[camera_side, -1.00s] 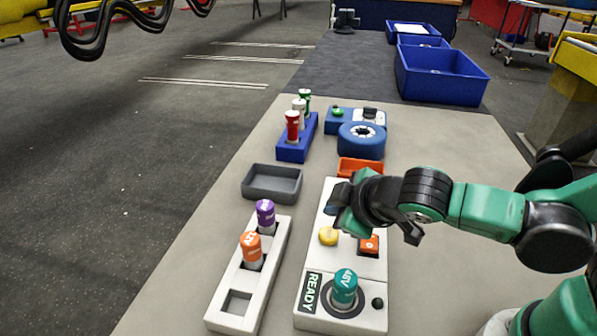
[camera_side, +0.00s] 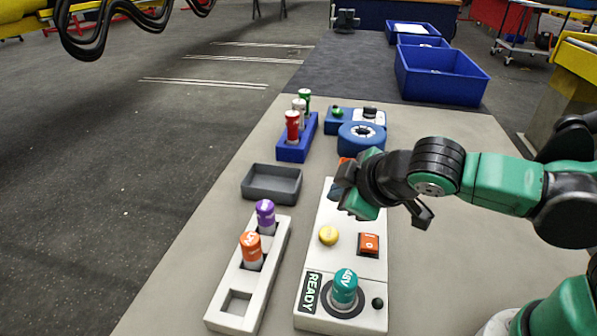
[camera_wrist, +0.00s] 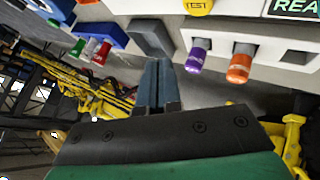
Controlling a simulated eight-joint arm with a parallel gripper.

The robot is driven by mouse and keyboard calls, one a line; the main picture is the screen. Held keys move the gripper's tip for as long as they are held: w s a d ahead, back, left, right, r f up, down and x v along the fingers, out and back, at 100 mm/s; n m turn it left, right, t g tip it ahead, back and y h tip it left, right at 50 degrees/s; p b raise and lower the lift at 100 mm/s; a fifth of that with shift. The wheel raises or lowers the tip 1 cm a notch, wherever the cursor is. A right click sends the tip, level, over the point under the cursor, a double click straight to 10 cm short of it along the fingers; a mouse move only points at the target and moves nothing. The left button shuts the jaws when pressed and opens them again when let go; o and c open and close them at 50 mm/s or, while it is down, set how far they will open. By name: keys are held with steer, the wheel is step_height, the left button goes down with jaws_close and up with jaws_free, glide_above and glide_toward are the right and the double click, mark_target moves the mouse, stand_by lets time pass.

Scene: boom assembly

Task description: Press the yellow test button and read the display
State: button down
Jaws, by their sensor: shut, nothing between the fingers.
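The yellow test button (camera_side: 328,235) sits on the white panel (camera_side: 312,262). In the wrist view, the yellow button (camera_wrist: 198,6) shows at the top edge with the word TEST. The display (camera_side: 311,293) at the panel's near left reads READY; it is cut off in the wrist view (camera_wrist: 292,8). A teal 48V plug (camera_side: 344,288) stands upright in a round socket on the panel. An orange square button (camera_side: 368,244) is right of the yellow one. My gripper (camera_side: 345,204) is shut and empty, above the panel's far part, beyond the yellow button and apart from it.
A white rack (camera_side: 228,318) left of the panel holds purple (camera_side: 265,213) and orange (camera_side: 251,246) plugs and one empty square slot. A grey tray (camera_side: 272,184) lies behind it. A blue rack (camera_side: 297,150) with several plugs and a blue round device (camera_side: 361,137) stand farther back.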

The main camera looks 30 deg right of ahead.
steer(key=s+d+r+m+g, duration=0.1)
steer(key=s+d+m, duration=0.2)
steer(key=d+m, duration=0.5)
steer(key=shift+d+r+g+y, duration=0.3)
steer(key=shift+d+g, duration=0.1)
steer(key=shift+d, duration=0.2)
steer(key=w+a+r+n+g, duration=0.1)
steer(key=a+r+n+g, duration=0.2)
steer(key=n, duration=1)
steer(key=w+a+r+n+g, duration=0.1)
steer(key=a+r+n+g, duration=0.2)
steer(key=n, duration=1.1)
steer(key=a, duration=0.3)
steer(key=shift+w+a, duration=0.1)
